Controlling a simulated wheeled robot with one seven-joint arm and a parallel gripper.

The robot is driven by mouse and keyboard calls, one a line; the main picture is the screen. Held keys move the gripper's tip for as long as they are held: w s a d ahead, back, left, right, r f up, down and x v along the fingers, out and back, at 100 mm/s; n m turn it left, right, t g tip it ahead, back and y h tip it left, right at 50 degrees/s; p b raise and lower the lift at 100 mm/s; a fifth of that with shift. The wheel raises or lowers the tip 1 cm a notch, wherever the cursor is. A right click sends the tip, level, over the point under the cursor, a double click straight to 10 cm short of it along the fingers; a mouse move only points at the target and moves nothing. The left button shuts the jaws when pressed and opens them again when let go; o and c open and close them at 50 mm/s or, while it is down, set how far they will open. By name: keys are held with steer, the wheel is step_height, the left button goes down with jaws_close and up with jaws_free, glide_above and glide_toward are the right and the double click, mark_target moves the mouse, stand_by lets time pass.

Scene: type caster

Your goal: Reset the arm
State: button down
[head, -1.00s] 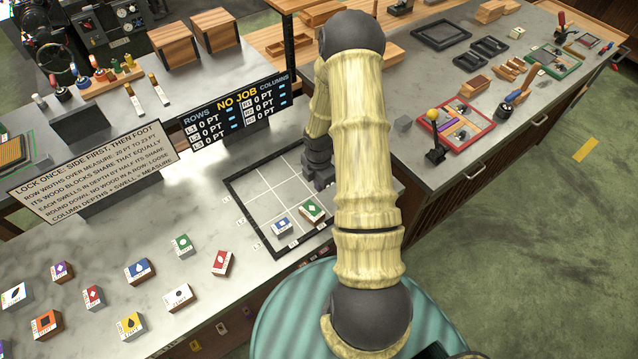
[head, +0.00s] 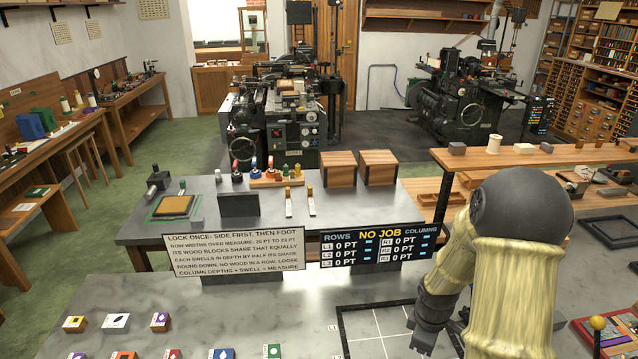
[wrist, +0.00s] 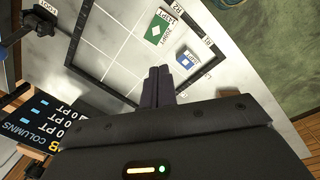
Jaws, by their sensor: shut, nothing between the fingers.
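My arm (head: 510,270) reaches up from the lower right in the head view and bends down at its dark elbow. My arm hides part of the frame in the head view.
A "NO JOB" board (head: 378,245) and an instruction sign (head: 236,258) stand behind the frame. Several marked blocks, including a blue one (head: 222,353), lie at the front left. A yellow-knobbed lever (head: 597,324) stands at right. Bare marble (head: 270,305) lies left of the frame.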

steer(key=s+a+r+m+t+b, duration=0.1)
steer(key=s+a+r+m+b, duration=0.4)
steer(key=s+a+m, duration=0.4)
steer(key=shift+s+r+m+t+y+b, duration=0.3)
steer(key=shift+s+r+m+y+b, duration=0.15)
steer(key=shift+m, duration=0.95)
